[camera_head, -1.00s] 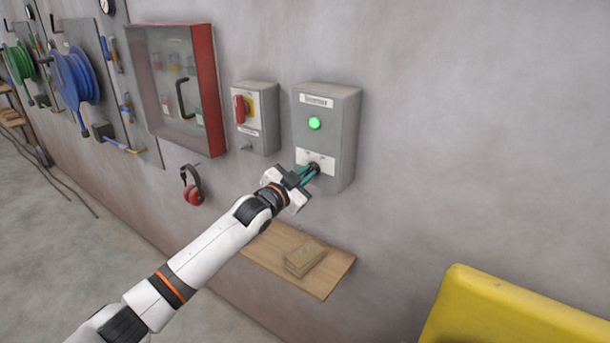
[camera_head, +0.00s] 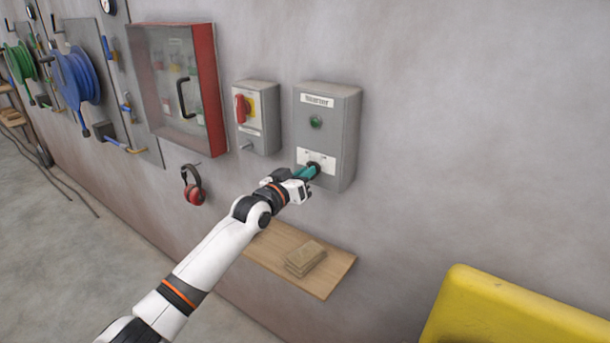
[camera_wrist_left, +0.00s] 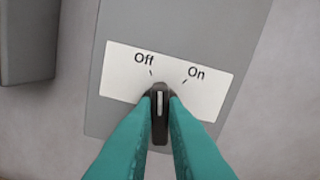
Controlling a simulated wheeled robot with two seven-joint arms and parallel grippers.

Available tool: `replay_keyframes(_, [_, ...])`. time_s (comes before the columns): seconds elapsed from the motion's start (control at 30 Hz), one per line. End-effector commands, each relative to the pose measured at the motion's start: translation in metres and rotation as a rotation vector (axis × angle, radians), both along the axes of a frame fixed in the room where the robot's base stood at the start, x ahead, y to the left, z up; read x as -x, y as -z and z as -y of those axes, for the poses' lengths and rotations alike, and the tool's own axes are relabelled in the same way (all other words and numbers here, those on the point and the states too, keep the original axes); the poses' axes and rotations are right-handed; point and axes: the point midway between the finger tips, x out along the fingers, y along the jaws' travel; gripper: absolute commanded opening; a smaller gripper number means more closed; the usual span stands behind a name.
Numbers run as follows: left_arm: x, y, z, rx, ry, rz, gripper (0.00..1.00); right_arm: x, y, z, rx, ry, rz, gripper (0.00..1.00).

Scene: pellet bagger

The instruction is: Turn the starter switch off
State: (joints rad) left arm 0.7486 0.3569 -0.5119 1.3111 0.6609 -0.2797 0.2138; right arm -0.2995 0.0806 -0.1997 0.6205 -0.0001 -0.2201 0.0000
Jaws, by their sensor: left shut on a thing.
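The grey starter box (camera_head: 345,140) is on the wall, with a dark green lamp (camera_head: 315,122) that is not lit. Its black switch knob (camera_wrist_left: 159,100) shows in the left wrist view, on a white plate (camera_wrist_left: 205,92) marked Off and On. The knob's white line is nearly upright in that view, tilted slightly toward the Off mark. My left gripper (camera_head: 308,172) is shut on the knob, with a teal finger on each side; it also shows in the left wrist view (camera_wrist_left: 160,118). My right gripper is not in view.
Left of the starter box is a smaller grey box with a red rotary handle (camera_head: 240,109). A red-framed cabinet (camera_head: 207,90) and red ear defenders (camera_head: 193,188) hang further left. A wooden shelf (camera_head: 325,280) is below; a yellow object (camera_head: 500,310) is at lower right.

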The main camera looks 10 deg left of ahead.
Motion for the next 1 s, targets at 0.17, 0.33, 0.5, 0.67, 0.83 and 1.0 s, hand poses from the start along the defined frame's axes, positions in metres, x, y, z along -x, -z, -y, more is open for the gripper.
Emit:
replay_keyframes(0.17, [-0.0002,0.0005,-0.0001,0.118,0.0,-0.048,0.0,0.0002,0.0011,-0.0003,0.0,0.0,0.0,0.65])
replay_keyframes(0.33, [-0.0002,0.0005,-0.0006,0.195,0.0,-0.08,0.0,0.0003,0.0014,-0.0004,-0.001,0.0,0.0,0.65])
replay_keyframes(0.5, [-0.0004,0.0006,-0.001,0.241,0.0,-0.1,0.0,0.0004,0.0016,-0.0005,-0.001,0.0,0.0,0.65])
replay_keyframes(0.67, [-0.0004,0.0007,-0.0009,0.261,0.0,-0.108,0.0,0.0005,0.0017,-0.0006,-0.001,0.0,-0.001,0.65])
replay_keyframes(0.83, [-0.0004,0.0007,-0.0009,0.265,0.0,-0.11,0.0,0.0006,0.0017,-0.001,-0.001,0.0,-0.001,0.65])
replay_keyframes(1.0, [-0.0004,0.0007,-0.0009,0.265,0.0,-0.11,0.0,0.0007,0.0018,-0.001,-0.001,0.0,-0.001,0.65])
